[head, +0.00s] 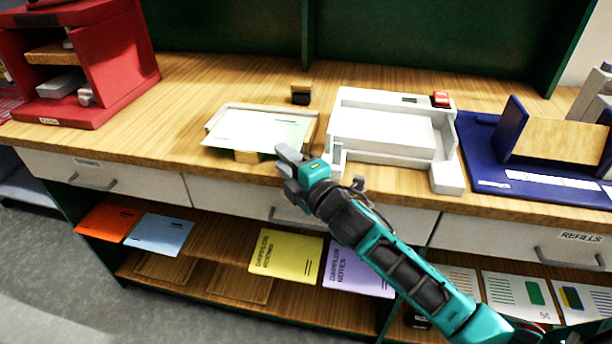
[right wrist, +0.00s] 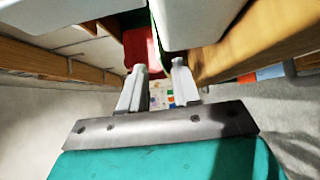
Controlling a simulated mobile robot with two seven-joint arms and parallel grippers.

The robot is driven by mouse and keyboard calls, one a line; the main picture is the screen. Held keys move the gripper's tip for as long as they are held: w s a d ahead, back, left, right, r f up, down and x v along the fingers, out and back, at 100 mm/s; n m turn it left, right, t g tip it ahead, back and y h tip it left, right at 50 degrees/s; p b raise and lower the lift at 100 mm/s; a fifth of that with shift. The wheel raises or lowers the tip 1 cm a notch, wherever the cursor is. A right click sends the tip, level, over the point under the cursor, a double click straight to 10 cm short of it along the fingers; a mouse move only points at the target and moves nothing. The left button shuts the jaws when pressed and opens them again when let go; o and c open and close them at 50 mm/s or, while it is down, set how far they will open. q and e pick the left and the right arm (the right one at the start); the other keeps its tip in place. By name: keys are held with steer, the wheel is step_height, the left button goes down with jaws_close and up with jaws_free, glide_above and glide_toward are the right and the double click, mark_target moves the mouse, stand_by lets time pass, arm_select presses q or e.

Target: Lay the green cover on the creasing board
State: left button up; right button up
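A pale green sheet (head: 290,130), which looks like the green cover, lies in a shallow white tray (head: 222,112) on the bench, partly under a whiter sheet (head: 245,128). I cannot tell for sure which thing is the creasing board; a white flat-bedded device (head: 385,128) stands right of the tray. My right gripper (head: 284,161) is at the bench's front edge, just off the tray's front right corner. In the right wrist view its fingers (right wrist: 158,80) are apart with nothing between them. My left gripper is not in view.
A red open cabinet (head: 120,70) is at the left, a blue board (head: 485,165) with a wooden panel at the right. Drawers (head: 235,196) and shelves with coloured booklets (head: 285,254) lie below. Bench left of the tray is clear.

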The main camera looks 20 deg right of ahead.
steer(key=v, duration=1.2)
steer(key=s+a+f+m+g+h, duration=0.1)
steer(key=s+f+m+g, duration=0.2)
steer(key=s+f+m, duration=0.3)
steer(key=s+f+m+g+h, duration=0.1)
steer(key=s+f+m+g, duration=0.2)
steer(key=f+m, duration=0.9)
steer(key=s+f, duration=0.2)
steer(key=s, duration=0.1)
steer(key=shift+a+f+g, duration=0.35)
steer(key=shift+a+g, duration=0.05)
steer(key=shift+s, duration=0.1)
